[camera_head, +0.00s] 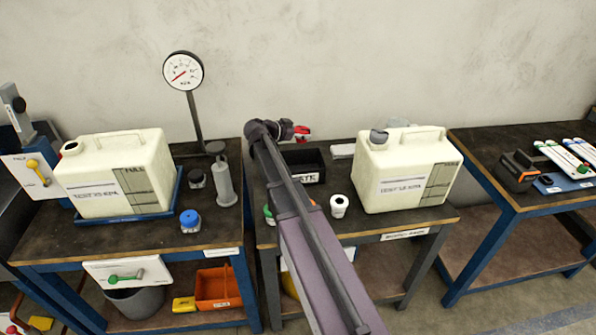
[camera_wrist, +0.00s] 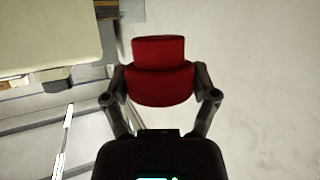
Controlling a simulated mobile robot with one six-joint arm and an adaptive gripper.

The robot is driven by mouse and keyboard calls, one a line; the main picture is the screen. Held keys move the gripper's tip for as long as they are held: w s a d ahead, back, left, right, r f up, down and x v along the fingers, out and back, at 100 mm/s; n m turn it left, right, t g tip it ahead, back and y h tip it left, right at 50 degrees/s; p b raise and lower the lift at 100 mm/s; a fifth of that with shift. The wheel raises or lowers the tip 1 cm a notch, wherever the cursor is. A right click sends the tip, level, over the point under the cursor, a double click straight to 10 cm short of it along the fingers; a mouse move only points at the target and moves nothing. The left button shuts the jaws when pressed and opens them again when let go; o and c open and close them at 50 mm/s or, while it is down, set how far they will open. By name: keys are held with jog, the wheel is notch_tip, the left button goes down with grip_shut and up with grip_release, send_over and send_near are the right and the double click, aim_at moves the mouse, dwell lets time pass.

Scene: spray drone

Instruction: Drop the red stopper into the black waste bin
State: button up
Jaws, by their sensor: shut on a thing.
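The red stopper (camera_wrist: 160,84) sits between the two fingers of my gripper (camera_wrist: 160,78), which is shut on it. In the wrist view it shows as a wide red disc with a narrower red part beyond. In the head view the red stopper (camera_head: 302,131) is small at the end of my gripper (camera_head: 297,132), raised near the back of the middle table. The black waste bin (camera_head: 308,177) is a small open box on that table, with a partly hidden white label. The stopper appears above and behind the bin in the picture, apart from it. The wrist view does not clearly show the bin.
A cream canister (camera_head: 405,180) stands right of the bin, and a white cup (camera_head: 339,205) in front. Another canister (camera_head: 118,173) and a dial gauge (camera_head: 183,71) stand on the left table. My arm hides part of the middle table. The wall is behind.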

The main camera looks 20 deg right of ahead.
jog(key=shift+f+b, duration=2.7)
jog(key=shift+f, duration=0.15)
jog(key=o, duration=1)
jog(key=shift+r, duration=0.1)
